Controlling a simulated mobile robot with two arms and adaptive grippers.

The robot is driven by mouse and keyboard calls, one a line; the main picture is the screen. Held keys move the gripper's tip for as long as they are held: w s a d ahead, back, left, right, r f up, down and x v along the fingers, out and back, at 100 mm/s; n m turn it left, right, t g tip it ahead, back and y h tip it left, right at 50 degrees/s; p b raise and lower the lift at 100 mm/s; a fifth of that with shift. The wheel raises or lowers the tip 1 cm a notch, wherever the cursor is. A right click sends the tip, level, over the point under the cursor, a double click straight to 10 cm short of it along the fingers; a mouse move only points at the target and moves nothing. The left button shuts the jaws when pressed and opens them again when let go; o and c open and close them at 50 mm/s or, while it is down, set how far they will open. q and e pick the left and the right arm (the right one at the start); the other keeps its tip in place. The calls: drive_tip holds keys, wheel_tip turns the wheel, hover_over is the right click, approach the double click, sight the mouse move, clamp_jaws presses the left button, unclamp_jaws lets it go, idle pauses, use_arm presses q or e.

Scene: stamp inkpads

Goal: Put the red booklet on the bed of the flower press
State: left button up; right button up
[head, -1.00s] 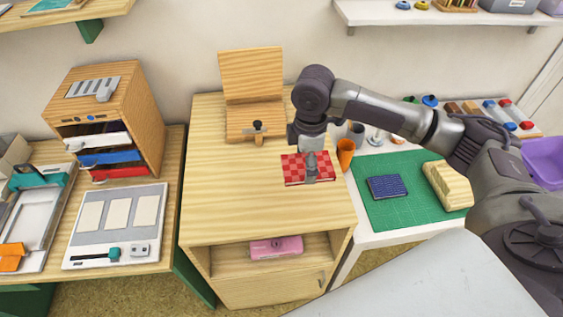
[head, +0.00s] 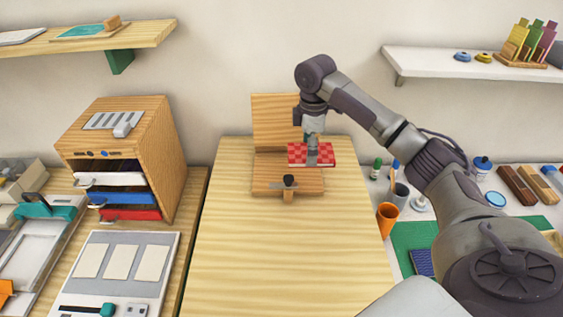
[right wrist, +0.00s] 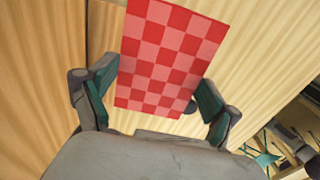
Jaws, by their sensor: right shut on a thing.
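The red checkered booklet (head: 297,153) is held by my right gripper (head: 312,160) in the head view. It appears over the right part of the flower press, whose wooden bed (head: 262,186) lies on the cabinet top with its lid (head: 276,112) standing open behind. A dark knob on a clamp (head: 289,182) sits at the bed's front edge. In the right wrist view the booklet (right wrist: 165,58) lies between the two fingers. I cannot tell how high it is above the bed. My left gripper is not in view.
The cabinet top (head: 270,260) is clear in front of the press. An orange cup (head: 387,218) and other cups stand on the table to the right. A wooden drawer unit (head: 165,150) stands to the left. A shelf (head: 470,65) hangs at the upper right.

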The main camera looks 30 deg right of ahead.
drive_tip(key=p, duration=0.1)
hover_over(286, 170)
wheel_tip(286, 170, down, 4)
drive_tip(key=shift+f, duration=0.1)
wheel_tip(286, 170, down, 4)
drive_tip(key=shift+a+r+p, duration=0.1)
drive_tip(key=shift+p, duration=0.5)
drive_tip(key=shift+f, duration=0.2)
drive_tip(key=o, duration=1)
drive_tip(key=shift+c, duration=0.2)
wheel_tip(286, 170, up, 12)
drive_tip(key=b, duration=0.2)
